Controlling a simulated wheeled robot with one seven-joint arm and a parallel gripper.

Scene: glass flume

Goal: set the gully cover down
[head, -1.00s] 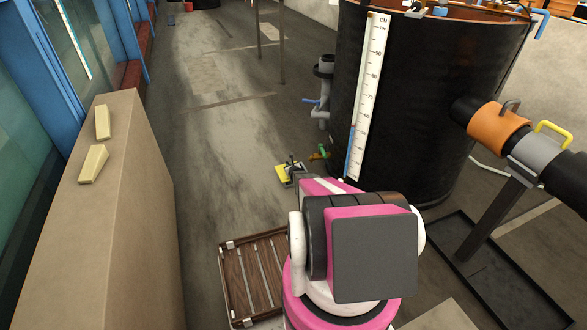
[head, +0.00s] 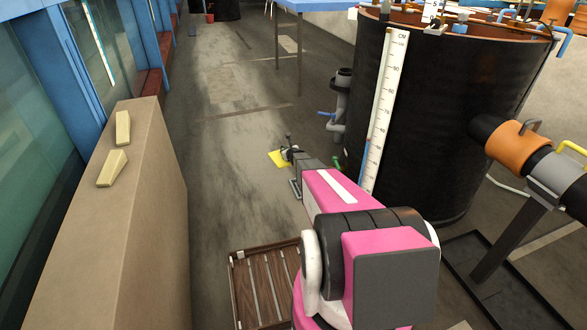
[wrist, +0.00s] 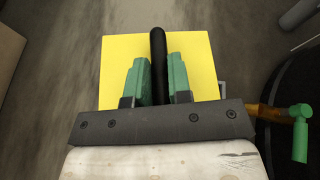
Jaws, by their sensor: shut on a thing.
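The gully cover (wrist: 192,52) is a flat yellow square with a black upright handle (wrist: 158,55). In the wrist view my gripper (wrist: 160,78) has its green fingers shut on that handle, one on each side. In the head view the cover (head: 279,158) shows as a small yellow patch at the end of my arm, left of the black tank. My gripper (head: 290,152) is small there and partly hidden by my arm. I cannot tell whether the cover touches the floor.
A black tank (head: 450,110) with a scale strip stands at right, with a green-handled tap (wrist: 299,140) low on its side. A slatted wooden crate (head: 262,285) lies near the front. A beige block (head: 115,220) with two wedges stands left. The floor ahead is clear.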

